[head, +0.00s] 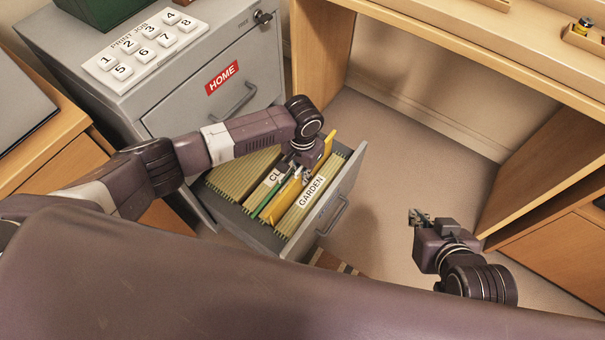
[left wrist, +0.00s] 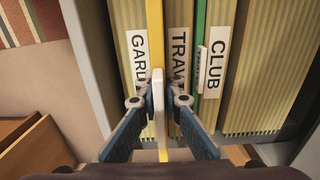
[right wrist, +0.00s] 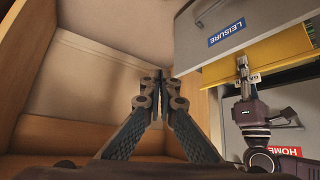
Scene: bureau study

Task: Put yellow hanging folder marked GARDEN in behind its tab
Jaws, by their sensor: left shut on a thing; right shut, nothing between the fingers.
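The yellow hanging folder (head: 284,197) stands upright over the open drawer (head: 345,190). My left gripper (head: 295,172) is shut on its white tab. In the left wrist view the folder (left wrist: 155,35) lies between the GARDEN tab (left wrist: 140,62) and the TRAVEL tab (left wrist: 179,62), with my fingers (left wrist: 158,95) over the white tab's sides. In the right wrist view the folder (right wrist: 265,58) sticks up past the drawer front marked LEISURE (right wrist: 228,32). My right gripper (head: 420,215) is shut and empty, away from the drawer.
A green folder (left wrist: 200,35) stands between the TRAVEL and CLUB tabs (left wrist: 216,62). The grey cabinet's HOME drawer (head: 222,78) is shut above. The wooden desk (head: 540,60) stands on the right. Open floor (head: 385,160) lies between it and the drawer.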

